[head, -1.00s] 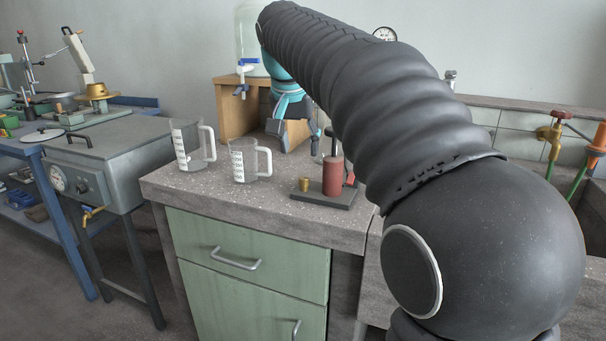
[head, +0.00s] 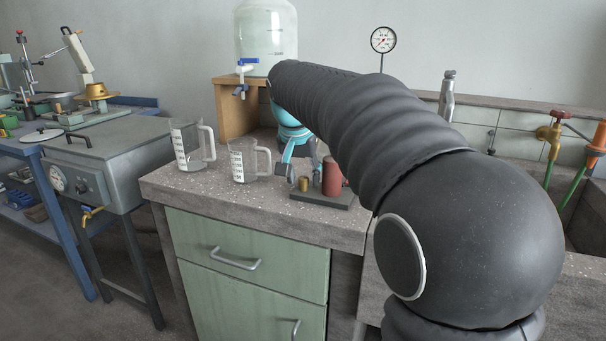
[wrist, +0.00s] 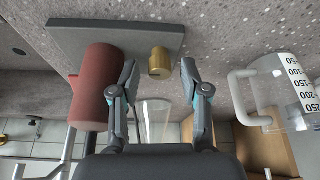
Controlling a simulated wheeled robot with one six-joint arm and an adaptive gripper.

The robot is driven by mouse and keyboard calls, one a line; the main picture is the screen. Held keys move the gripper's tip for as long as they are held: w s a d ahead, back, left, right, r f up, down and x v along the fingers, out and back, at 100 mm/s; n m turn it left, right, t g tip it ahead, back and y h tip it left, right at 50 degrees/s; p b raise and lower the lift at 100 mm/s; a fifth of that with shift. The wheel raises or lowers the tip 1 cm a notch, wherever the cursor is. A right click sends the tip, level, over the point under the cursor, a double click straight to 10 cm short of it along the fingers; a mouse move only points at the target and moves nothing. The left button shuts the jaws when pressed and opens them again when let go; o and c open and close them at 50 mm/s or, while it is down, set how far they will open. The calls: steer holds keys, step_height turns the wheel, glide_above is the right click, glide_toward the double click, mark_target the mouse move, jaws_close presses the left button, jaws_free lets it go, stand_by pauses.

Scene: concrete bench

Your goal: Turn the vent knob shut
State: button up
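The vent knob appears to be the small brass cylinder (head: 304,184) on a dark base plate (head: 322,199), beside a red cylinder (head: 332,176). In the wrist view the brass knob (wrist: 159,62) shows between my fingertips, with the red cylinder (wrist: 98,85) to the left and the plate (wrist: 120,36) above. My gripper (wrist: 159,72) is open, with a gap on each side of the knob; I see no contact. In the head view my gripper (head: 299,165) is low over the device, partly hidden by my arm. The knob's turn position cannot be told.
Two clear measuring jugs (head: 192,147) (head: 243,161) stand left of the device; one jug (wrist: 285,92) is close to my right finger in the wrist view. A large glass bottle (head: 266,35) on a wooden stand (head: 232,112) is behind. A gauge (head: 383,40) stands at the back.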

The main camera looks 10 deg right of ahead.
jaws_close()
steer(key=shift+m, duration=0.3)
steer(key=m, duration=0.2)
steer(key=m+g+h, duration=0.1)
steer(key=shift+w+a+m, duration=0.15)
steer(key=shift+m, duration=0.25)
steer(key=m, duration=0.2)
steer(key=m+g+h, duration=0.1)
steer(key=m, duration=0.1)
steer(key=shift+w+a+g, duration=0.1)
steer(key=shift+w+g, duration=0.05)
steer(key=shift+g, duration=0.15)
steer(key=m+g, duration=0.1)
steer(key=m, duration=0.4)
steer(key=shift+w+g, duration=0.15)
steer(key=shift+g, duration=0.25)
steer(key=m+g, duration=0.1)
steer(key=m, duration=0.3)
steer(key=shift+g, duration=0.3)
steer(key=shift+m, duration=0.3)
